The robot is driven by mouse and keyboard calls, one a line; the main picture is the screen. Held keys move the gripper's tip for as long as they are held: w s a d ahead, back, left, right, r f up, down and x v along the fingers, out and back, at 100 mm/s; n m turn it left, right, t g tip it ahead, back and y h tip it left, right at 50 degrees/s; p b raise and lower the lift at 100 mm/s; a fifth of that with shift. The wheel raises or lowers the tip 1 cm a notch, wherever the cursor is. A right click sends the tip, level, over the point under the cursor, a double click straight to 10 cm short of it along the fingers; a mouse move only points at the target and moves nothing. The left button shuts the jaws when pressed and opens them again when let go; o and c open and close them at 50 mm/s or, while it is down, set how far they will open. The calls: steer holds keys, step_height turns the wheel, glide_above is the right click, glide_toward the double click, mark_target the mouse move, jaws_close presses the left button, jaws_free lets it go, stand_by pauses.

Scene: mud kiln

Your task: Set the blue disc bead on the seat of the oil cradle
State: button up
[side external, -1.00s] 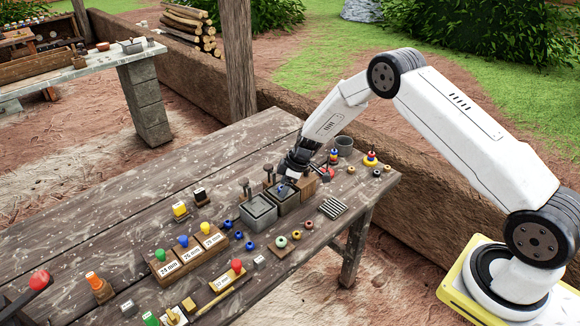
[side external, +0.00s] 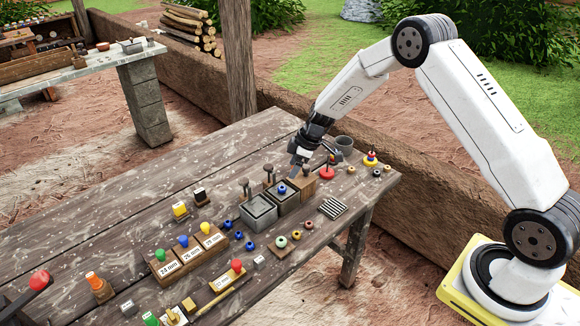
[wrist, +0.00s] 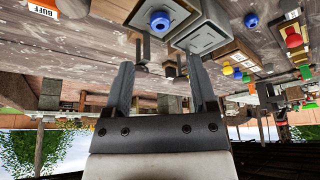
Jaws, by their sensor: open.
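The blue disc bead (side external: 282,189) rests flat on the pale square seat inside a dark grey square box, which I take to be the oil cradle (side external: 285,207). In the wrist view the bead (wrist: 159,21) shows its round hole, near the middle of the cradle's seat (wrist: 178,12). My gripper (side external: 312,160) is open and empty, above and behind the cradle, apart from the bead. In the wrist view its two fingers (wrist: 160,78) are spread wide with nothing between them.
A similar grey box (side external: 258,214) stands directly left of the cradle, and a wooden block (side external: 303,186) right of it. Dark upright posts stand behind the boxes. Loose blue beads (side external: 250,246), a striped rack (side external: 332,208) and a grey cup (side external: 344,142) are nearby.

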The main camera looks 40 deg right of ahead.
steer(key=shift+v, duration=2.25)
steer(key=shift+s, duration=0.1)
steer(key=s+a+r+m+h, duration=0.1)
steer(key=s+a+r+m, duration=0.1)
steer(key=s, duration=0.6)
steer(key=s+a+r+m+h, duration=0.1)
steer(key=s+m, duration=0.3)
steer(key=s, duration=0.5)
steer(key=s+a+r+m+h, duration=0.1)
steer(key=s+a+r+m, duration=0.1)
steer(key=s, duration=0.6)
step_height(320, 180, up, 2)
steer(key=shift+s+a+r+m+g, duration=0.1)
steer(key=shift+s+a+m+g, duration=0.2)
steer(key=shift+a, duration=0.55)
